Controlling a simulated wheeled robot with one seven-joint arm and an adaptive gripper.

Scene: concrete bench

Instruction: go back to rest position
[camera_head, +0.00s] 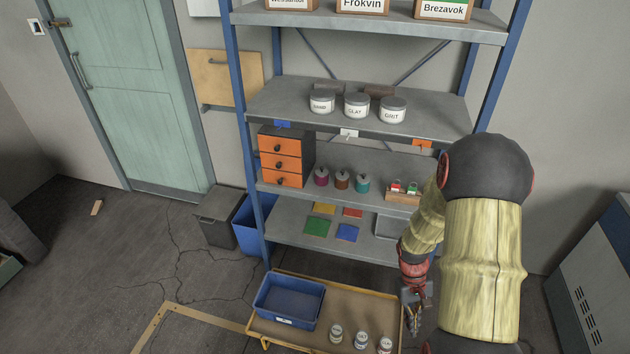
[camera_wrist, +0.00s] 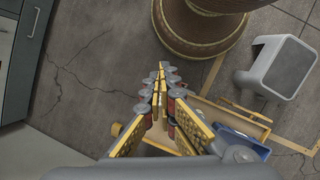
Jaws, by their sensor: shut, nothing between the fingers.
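My gripper (camera_head: 416,309) hangs at the lower right in the head view, near the right end of the low yellow-edged trolley (camera_head: 296,284). In the wrist view my gripper (camera_wrist: 161,72) points away over the floor, its yellow-padded fingers together and nothing between them. My arm comes down in front of the shelf's right side and hides part of it.
A blue bin (camera_head: 288,301) and three small jars, one of them a white-lidded jar (camera_head: 361,340), stand on the trolley. A shelf rack (camera_head: 360,148) stands behind it, with labelled tubs and an orange drawer unit (camera_head: 282,158). Cracked floor lies open at left. A grey step stool (camera_wrist: 278,68) shows in the wrist view.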

